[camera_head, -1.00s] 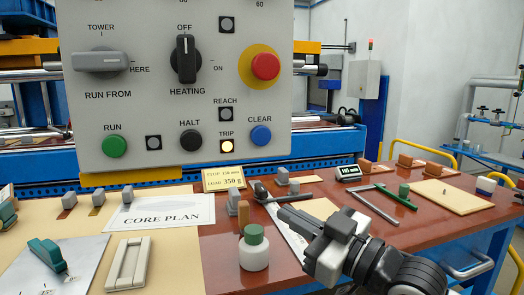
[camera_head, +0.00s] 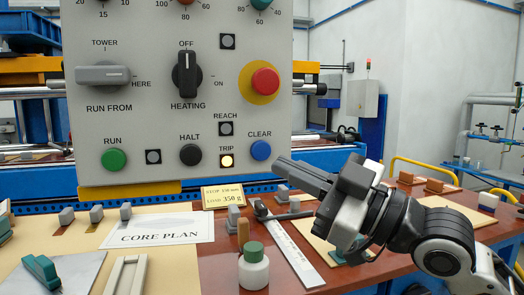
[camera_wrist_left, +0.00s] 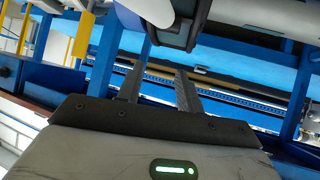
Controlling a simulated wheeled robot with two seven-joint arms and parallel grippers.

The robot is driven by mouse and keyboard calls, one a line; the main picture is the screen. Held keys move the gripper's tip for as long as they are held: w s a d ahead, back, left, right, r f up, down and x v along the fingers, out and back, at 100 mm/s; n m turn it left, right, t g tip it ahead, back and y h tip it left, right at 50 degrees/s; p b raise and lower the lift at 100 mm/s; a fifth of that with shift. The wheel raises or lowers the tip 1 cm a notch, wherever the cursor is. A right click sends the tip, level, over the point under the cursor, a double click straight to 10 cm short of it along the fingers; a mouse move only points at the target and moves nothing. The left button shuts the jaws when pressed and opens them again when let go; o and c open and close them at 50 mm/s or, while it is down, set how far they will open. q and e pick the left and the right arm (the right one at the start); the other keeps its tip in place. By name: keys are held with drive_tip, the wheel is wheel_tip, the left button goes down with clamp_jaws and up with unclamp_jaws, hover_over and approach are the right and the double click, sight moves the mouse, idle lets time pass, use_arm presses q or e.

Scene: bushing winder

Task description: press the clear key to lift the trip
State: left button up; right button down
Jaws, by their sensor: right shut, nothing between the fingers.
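The blue CLEAR key (camera_head: 260,150) is at the lower right of the grey control panel (camera_head: 140,45). The TRIP lamp (camera_head: 227,161) to its left is lit yellow. My right gripper (camera_head: 284,167) is shut and empty, its fingertips pointing left, just right of and slightly below the CLEAR key in the picture. A gap shows between fingertips and key; the distance in depth is hard to tell. My left gripper (camera_wrist_left: 158,90) shows only in the left wrist view, its two fingers apart with nothing between them.
The green RUN key (camera_head: 114,159) and black HALT key (camera_head: 190,155) sit left of CLEAR. A red stop button (camera_head: 265,82) is above it. Below stand a yellow sign (camera_head: 222,196) and a white bottle (camera_head: 254,268) on the bench.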

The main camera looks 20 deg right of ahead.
sight(254, 149)
drive_tip(key=w, duration=0.6)
drive_tip(key=shift+w, duration=0.4)
drive_tip(key=shift+a, duration=0.1)
idle(1.6)
drive_tip(key=shift+w+b, duration=0.35)
drive_tip(key=shift+w, duration=0.1)
drive_tip(key=shift+w, duration=0.4)
idle(0.5)
idle(0.4)
drive_tip(key=shift+s, duration=0.8)
drive_tip(key=shift+s, duration=0.1)
drive_tip(key=s, duration=0.4)
drive_tip(key=shift+s+p, duration=0.35)
drive_tip(key=shift+s, duration=0.05)
